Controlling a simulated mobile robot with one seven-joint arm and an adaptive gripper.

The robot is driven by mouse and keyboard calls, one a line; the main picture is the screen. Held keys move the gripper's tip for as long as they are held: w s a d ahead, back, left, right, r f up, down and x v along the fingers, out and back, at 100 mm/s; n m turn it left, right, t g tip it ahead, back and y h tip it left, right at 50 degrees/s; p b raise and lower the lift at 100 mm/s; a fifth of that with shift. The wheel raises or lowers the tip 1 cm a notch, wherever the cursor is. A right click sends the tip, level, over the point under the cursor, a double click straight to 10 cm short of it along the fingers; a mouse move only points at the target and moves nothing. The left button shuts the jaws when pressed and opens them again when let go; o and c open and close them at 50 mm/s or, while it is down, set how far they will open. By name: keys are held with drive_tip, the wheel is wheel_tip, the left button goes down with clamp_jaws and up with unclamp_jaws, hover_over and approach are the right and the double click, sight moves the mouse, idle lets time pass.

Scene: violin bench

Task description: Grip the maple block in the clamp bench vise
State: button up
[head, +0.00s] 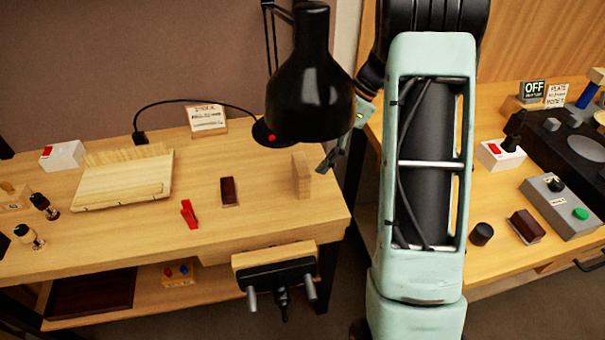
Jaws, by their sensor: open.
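A pale wooden block (301,175), which looks like the maple block, stands upright near the right end of the left bench (110,235). The bench vise (275,272) is mounted on that bench's front edge, with a wooden face, a dark metal jaw, two rods and a screw below. I see no block in it; the width of its jaw gap is hard to tell. My gripper (328,163) is open and appears empty, up and to the right of the block and apart from it. The black lamp head hides part of the view beside it.
The black desk lamp (312,80) hangs close to my gripper. A dark small block (229,191), a red clip (189,214) and a pale wooden board (122,182) lie on the bench. A right bench (485,260) holds switch boxes. Bare bench top lies before the block.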

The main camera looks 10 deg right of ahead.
sight(303, 162)
drive_tip(key=x, duration=0.6)
drive_tip(key=shift+w+a+f, duration=0.15)
drive_tip(key=shift+a, duration=0.1)
drive_tip(key=shift+c, duration=0.2)
drive_tip(key=c, duration=1.3)
drive_tip(key=shift+c, duration=0.2)
drive_tip(key=shift+r, duration=0.2)
